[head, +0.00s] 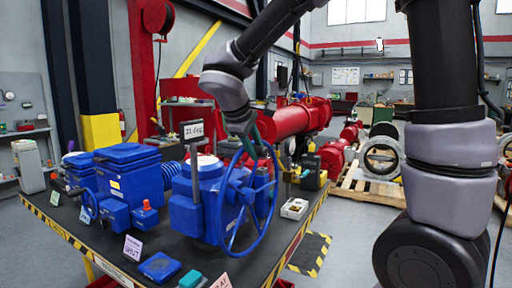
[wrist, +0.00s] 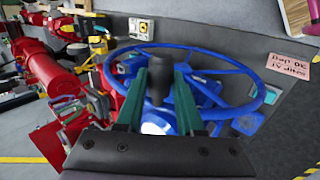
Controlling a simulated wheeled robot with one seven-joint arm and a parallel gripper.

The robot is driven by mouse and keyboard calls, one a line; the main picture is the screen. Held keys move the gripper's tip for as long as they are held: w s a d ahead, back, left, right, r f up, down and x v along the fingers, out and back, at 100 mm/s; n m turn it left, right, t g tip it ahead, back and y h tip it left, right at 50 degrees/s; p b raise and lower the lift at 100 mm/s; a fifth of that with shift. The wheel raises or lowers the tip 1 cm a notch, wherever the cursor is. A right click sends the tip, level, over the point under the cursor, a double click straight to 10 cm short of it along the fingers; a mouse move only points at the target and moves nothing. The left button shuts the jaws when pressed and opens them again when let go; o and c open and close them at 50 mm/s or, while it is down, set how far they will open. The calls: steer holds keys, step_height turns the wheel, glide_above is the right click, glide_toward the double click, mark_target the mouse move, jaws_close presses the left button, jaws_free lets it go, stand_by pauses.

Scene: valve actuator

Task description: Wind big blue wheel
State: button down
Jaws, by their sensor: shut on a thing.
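The big blue wheel (head: 248,194) stands upright on the side of a blue valve actuator (head: 190,212) on the bench. It also shows in the wrist view (wrist: 262,92), with its rim and spokes around my fingers. My gripper (head: 252,138) is at the top of the wheel in the head view. In the wrist view, its two green fingers (wrist: 161,76) are on either side of a dark grey handle (wrist: 158,88) at the wheel and are shut on it. The handle's contact with the rim is partly hidden by the fingers.
The black bench (head: 85,226) has a yellow-striped edge. A smaller blue actuator (head: 125,172) stands to the left. Cards, a blue plate (head: 159,267) and a white box (head: 294,208) lie near the front. Red pipework (head: 290,121) stands behind; the floor at right is partly open.

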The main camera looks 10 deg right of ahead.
steer(key=shift+d+f, duration=0.1)
steer(key=shift+f, duration=0.1)
steer(key=c, duration=0.5)
jaws_free()
steer(key=shift+c, duration=0.2)
steer(key=shift+r, duration=0.15)
steer(key=shift+a+r, duration=0.2)
steer(key=shift+r, duration=0.05)
steer(key=v, duration=1)
